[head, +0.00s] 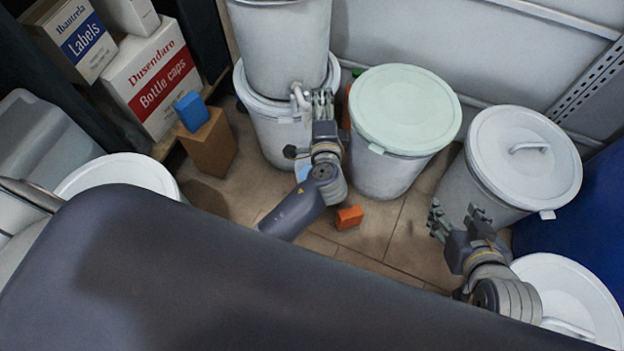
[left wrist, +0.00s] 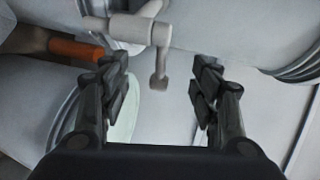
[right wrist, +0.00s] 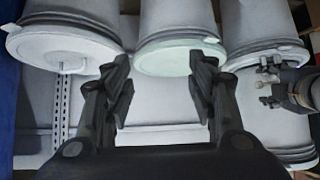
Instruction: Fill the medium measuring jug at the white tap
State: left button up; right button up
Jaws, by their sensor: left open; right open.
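The white tap (head: 298,97) sticks out of the upper drum's lower front, above the lower drum's lid. In the left wrist view the tap (left wrist: 130,30) has a white pipe and a part hanging down ahead of the gap between my fingers. My left gripper (head: 322,100) is open beside the tap, with nothing between its fingers. My right gripper (head: 458,215) is open and empty in front of the right-hand lidded drum. I cannot make out a measuring jug; a small pale blue patch shows beside my left wrist, mostly hidden.
The upper drum (head: 283,45) stands on a lower drum (head: 282,140). A green-lidded drum (head: 405,110) and a white-lidded drum (head: 522,160) stand to the right. An orange block (head: 349,217) lies on the floor. A brown box (head: 208,143) bears a blue block (head: 191,110).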

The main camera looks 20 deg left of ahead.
pick_arm(q)
jog(key=shift+p+v, duration=0.3)
jog(key=shift+v, duration=0.8)
jog(key=shift+s+d+r, duration=0.1)
jog(key=shift+s, duration=0.05)
jog(key=v, duration=1.1)
jog(key=shift+s, duration=0.3)
pick_arm(e)
jog(key=s+f+g, duration=0.1)
jog(key=s+d+f+g, duration=0.1)
jog(key=s, duration=0.1)
jog(key=shift+s+d+f+h, duration=0.1)
jog(key=shift+s+f+h, duration=0.1)
jog(key=shift+h, duration=0.1)
